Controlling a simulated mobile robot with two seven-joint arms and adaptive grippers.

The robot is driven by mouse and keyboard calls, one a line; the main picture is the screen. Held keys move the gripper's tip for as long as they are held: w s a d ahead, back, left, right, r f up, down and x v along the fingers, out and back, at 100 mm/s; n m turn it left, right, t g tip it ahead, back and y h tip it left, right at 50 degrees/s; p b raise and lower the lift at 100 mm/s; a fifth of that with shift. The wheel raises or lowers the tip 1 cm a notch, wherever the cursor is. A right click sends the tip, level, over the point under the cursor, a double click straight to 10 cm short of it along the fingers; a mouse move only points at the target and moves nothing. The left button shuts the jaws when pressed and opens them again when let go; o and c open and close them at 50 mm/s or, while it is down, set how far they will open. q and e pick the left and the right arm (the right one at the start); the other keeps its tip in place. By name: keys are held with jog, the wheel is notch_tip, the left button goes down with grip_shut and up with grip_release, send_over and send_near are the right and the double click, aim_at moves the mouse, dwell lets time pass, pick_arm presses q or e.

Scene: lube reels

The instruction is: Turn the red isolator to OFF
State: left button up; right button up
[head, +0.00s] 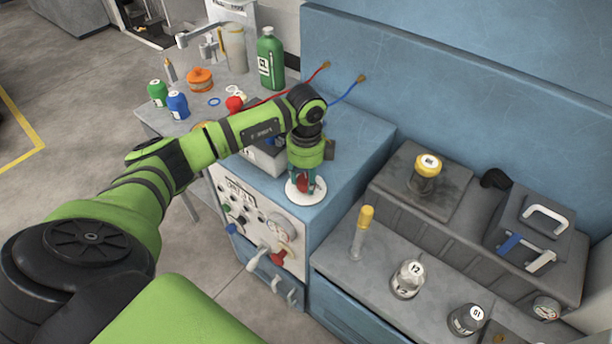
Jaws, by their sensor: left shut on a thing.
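The red isolator (302,186) is a small red handle on a round white plate (291,196) at the front top edge of the blue cabinet. My left gripper (305,184) points down over it, with its fingers closed around the red handle. The fingers and wrist hide much of the handle, so its exact angle and any OFF mark cannot be read. My right gripper is not in view.
The cabinet front panel (243,206) carries knobs, a gauge (280,227) and a red lever (280,257). Bottles, including a tall green one (270,60), stand behind my left arm. A grey bench (335,262) with numbered containers lies right.

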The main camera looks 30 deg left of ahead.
aim_at(306, 179)
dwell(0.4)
pick_arm(q)
jog(key=o, duration=1.2)
jog(key=shift+c, duration=0.2)
notch_tip(306, 179, up, 12)
